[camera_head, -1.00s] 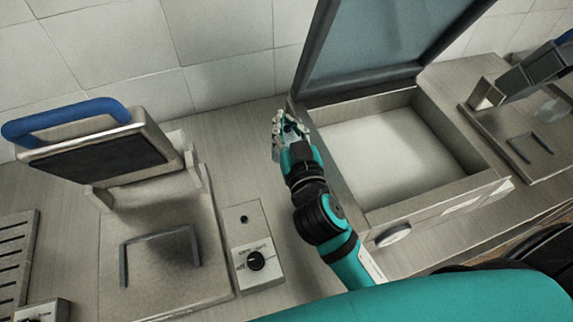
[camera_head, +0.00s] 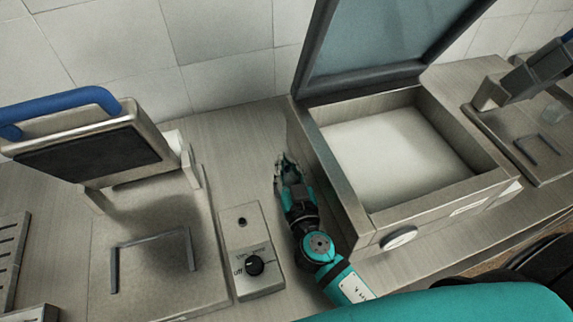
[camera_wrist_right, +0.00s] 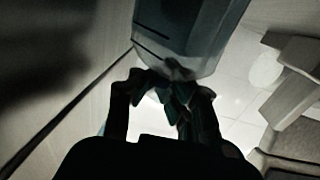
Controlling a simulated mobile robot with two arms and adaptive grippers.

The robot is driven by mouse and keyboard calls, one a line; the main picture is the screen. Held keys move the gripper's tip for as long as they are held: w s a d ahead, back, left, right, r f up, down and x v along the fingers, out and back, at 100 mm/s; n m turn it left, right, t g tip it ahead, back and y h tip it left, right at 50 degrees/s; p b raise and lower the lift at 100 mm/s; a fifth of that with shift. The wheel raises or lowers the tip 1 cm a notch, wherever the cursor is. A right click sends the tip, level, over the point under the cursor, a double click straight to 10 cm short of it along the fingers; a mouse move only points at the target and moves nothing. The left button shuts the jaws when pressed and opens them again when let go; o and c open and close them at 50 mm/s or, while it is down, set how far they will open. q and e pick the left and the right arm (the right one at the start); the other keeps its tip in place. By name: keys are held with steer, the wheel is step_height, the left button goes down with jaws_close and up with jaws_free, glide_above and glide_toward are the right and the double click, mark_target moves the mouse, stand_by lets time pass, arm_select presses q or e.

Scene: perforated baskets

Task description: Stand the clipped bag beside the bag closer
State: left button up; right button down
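My right gripper (camera_head: 282,160) is low over the counter, just left of the open metal chamber, with its fingers pointing away from me. In the right wrist view the dark fingers (camera_wrist_right: 168,88) bend in towards each other. A pale, translucent thing (camera_wrist_right: 192,38) with dark lines and a rounded lower edge shows right at the fingertips. It may be the bag, but the view is too dark to be sure or to tell whether the fingers grip it. I cannot make out a clipped bag or identify the bag closer in the head view. My left gripper is out of view.
The open chamber (camera_head: 361,208) has a raised glass lid (camera_head: 375,45). A press with a blue handle (camera_head: 70,103) stands at left, with a knob box (camera_head: 252,265) beside it. Another press (camera_head: 530,75) stands at far right. The counter strip (camera_head: 245,150) behind the knob box is clear.

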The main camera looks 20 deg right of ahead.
steer(key=shift+f+b, duration=0.15)
steer(key=shift+b, duration=0.15)
steer(key=c, duration=1.5)
jaws_free()
